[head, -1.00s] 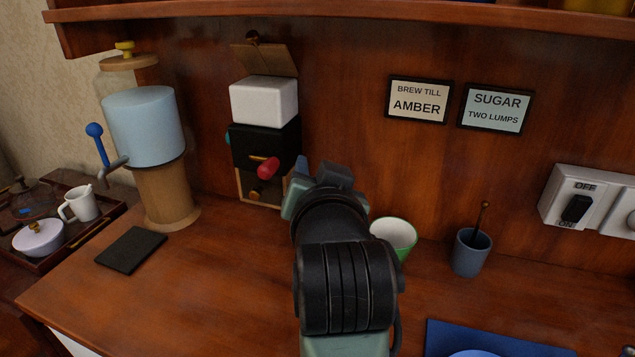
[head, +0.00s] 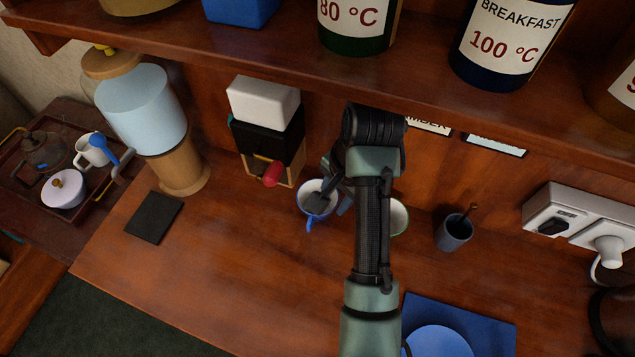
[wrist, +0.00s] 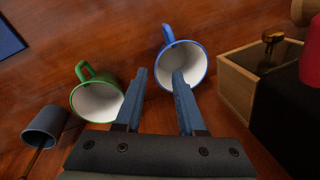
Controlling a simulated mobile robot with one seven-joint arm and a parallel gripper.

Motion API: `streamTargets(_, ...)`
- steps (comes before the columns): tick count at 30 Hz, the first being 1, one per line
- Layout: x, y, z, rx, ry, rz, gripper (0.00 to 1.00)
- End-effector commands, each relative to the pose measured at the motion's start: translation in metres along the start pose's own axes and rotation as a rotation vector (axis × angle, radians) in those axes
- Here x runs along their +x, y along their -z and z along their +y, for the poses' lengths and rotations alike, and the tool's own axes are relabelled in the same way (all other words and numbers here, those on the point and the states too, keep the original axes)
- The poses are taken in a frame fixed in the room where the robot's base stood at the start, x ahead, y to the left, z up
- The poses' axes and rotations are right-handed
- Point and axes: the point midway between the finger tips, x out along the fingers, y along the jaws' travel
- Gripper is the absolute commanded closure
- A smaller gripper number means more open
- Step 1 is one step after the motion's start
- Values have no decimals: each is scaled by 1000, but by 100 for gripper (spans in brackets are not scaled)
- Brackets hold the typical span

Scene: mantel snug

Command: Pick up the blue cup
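The blue cup (head: 313,187) has a white inside and a blue handle. It stands on the wooden counter below the wooden box with the red knob, and my gripper partly hides it. My gripper (head: 331,207) is open and points down at the cup. In the wrist view, the right finger of my gripper (wrist: 159,72) overlaps the mouth of the blue cup (wrist: 185,53). The left finger lies just left of its rim, so the near wall appears between the fingertips. I cannot tell whether either finger touches it.
A green cup (wrist: 98,100) stands close beside the left finger in the wrist view. A grey-blue cup with a stick (head: 454,233) is farther right. The wooden box (wrist: 240,90) is close to the blue cup. A shelf with jars (head: 280,62) overhangs.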

Motion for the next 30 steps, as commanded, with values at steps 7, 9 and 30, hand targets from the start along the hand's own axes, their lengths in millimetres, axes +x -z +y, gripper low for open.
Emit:
streamTargets(7, 30, -2, 1, 0, -1, -1, 61)
streamTargets(9, 41, -2, 2, 0, -1, 0, 61)
streamTargets(30, 66, -2, 1, -2, 2, 4, 100)
